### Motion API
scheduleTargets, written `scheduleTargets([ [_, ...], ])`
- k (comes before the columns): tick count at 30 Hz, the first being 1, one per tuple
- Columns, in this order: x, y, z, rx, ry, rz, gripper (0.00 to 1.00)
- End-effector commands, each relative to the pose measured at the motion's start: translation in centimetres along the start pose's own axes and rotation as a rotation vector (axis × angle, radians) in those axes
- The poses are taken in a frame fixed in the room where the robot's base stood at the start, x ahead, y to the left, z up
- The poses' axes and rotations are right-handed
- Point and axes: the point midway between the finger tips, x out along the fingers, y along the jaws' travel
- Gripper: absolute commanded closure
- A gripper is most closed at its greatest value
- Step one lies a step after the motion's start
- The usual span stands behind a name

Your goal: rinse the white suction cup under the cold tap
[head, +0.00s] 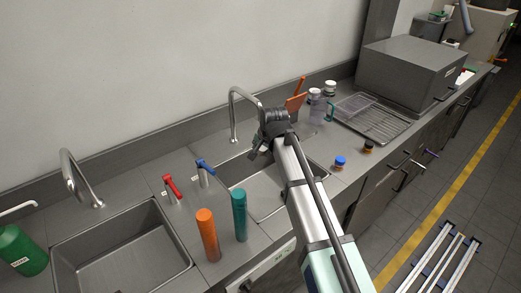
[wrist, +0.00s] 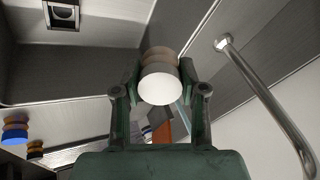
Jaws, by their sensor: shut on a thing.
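My gripper (head: 263,150) is over the right sink (head: 262,192), close to the right tap spout (head: 235,115). In the wrist view my gripper (wrist: 158,92) is shut on the white suction cup (wrist: 160,86), which has a brownish ribbed part behind its white round face. A blue lever (head: 204,167) and a red lever (head: 172,187) stand between the sinks. No running water is visible.
Orange (head: 208,235) and teal (head: 240,215) cylinders stand at the counter's front, between the sinks. A blue suction cup (head: 340,162) and a dark one (head: 368,146) stand right of the right sink.

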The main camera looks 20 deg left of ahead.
Motion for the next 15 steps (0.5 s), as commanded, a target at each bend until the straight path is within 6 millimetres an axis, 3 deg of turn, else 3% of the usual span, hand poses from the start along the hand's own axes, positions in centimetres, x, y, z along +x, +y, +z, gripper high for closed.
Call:
scheduleTargets([
  [15,-0.06,0.66,-0.56,0.000,0.000,0.000,0.82],
])
